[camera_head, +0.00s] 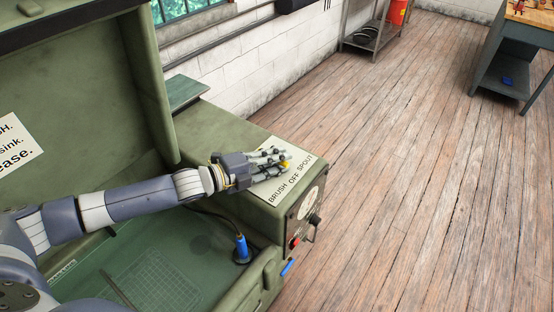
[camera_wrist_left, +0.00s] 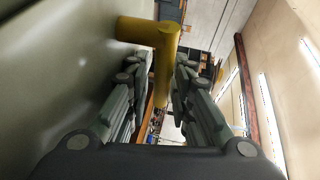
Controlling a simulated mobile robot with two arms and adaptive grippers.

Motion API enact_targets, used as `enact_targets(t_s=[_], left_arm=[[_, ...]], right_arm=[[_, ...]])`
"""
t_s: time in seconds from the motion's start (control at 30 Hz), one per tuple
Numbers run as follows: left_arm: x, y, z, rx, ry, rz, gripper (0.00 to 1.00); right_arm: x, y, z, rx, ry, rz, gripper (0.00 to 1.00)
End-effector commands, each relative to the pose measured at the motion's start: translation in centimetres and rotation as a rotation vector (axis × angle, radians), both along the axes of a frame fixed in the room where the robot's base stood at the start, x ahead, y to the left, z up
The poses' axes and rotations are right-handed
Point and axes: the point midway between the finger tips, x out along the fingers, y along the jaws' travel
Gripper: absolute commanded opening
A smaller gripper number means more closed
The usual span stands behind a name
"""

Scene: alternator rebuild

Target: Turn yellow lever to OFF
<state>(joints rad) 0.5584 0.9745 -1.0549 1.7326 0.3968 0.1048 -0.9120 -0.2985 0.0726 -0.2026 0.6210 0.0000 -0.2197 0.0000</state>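The fingers are spread with narrow gaps beside the lever, and contact is unclear. In the head view, my left gripper (camera_head: 282,162) reaches over the cabinet top beside a white label reading "BRUSH OFF SPOUT" (camera_head: 285,190). Only a bit of the yellow lever (camera_head: 286,164) shows at the fingertips; the gripper hides the rest. My right gripper is out of view.
The green cabinet (camera_head: 225,135) has an open lid (camera_head: 150,80) at left and a sunken tray below my arm. A blue nozzle (camera_head: 242,248) stands in the tray. A gauge and knob (camera_head: 314,219) sit on the cabinet's right face.

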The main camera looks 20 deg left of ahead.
Motion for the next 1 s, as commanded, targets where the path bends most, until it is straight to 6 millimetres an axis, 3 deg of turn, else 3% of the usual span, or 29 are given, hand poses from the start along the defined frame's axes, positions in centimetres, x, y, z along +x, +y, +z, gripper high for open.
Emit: enact_targets(t_s=[0.27, 0.7, 1.0], left_arm=[[-0.6, 0.6, 0.2, -0.001, -0.001, 0.0, 0.21], [-5.6, 5.3, 1.3, 0.002, 0.004, 0.0, 0.21], [-7.8, 7.4, 1.8, 0.0, 0.003, 0.001, 0.21]], right_arm=[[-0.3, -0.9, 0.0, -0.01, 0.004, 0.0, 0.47], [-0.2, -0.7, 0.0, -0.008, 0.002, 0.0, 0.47], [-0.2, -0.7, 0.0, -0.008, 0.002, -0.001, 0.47]])
